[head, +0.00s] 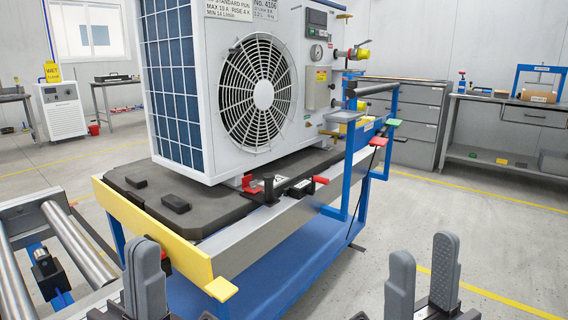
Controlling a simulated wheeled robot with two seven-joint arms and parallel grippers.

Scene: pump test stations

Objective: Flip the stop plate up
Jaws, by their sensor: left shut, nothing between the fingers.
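A long yellow plate (150,232) runs along the near end of the cart that carries the big fan unit, and it looks like the stop plate. Its broad face is turned towards the roller conveyor side, and a yellow tab (221,289) sticks out at its right end. I cannot tell for certain whether it is fully up. My right gripper (423,255) is open and empty at the lower right, apart from the cart.
The white fan unit (205,90) stands on the cart's dark platform (190,215). A roller conveyor (80,245) lies at the left. A blue frame (352,150) with red and green handles rises at the cart's right. Open floor lies further right, before the grey drawers (410,115).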

